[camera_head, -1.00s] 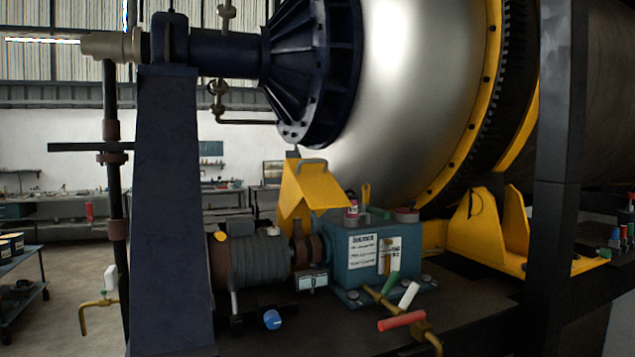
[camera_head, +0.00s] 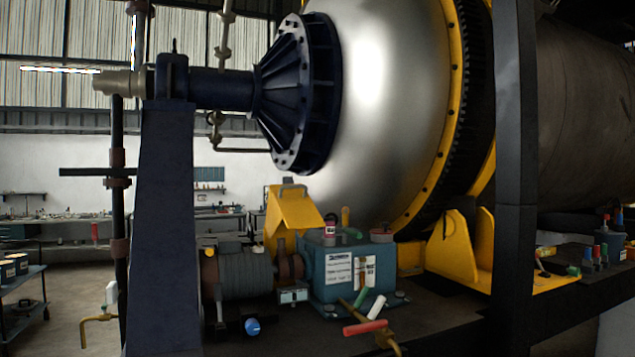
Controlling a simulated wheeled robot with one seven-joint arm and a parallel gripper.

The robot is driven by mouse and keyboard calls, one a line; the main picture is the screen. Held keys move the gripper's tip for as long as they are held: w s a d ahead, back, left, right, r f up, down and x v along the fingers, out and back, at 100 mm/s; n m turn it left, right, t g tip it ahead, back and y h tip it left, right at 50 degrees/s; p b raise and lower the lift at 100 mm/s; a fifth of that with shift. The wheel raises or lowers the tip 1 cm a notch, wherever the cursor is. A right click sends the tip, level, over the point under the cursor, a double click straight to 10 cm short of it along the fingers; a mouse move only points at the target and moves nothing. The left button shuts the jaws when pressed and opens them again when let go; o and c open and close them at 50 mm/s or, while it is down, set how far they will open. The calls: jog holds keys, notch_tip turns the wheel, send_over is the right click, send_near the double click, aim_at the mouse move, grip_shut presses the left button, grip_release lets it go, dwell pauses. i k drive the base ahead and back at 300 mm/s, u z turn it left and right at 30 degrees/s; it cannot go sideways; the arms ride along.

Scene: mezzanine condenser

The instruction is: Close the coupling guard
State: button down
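The coupling guard (camera_head: 292,208) is a yellow folded cover with a grey handle on top. It stands tilted up above the coupling (camera_head: 289,262), between the ribbed grey motor (camera_head: 245,277) and the teal gearbox (camera_head: 335,270). The coupling shows below the raised guard, so the guard is open. My gripper is not in view.
A dark blue pillar (camera_head: 160,230) rises left of the motor. A red-handled valve (camera_head: 366,327) and green and white handles stick out in front of the gearbox. A dark post (camera_head: 515,180) stands at the right. A cart (camera_head: 22,300) is at far left.

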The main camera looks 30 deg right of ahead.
aim_at(291, 205)
jog(key=z, duration=1.7)
jog(key=i, duration=0.9)
jog(key=u, duration=1.8)
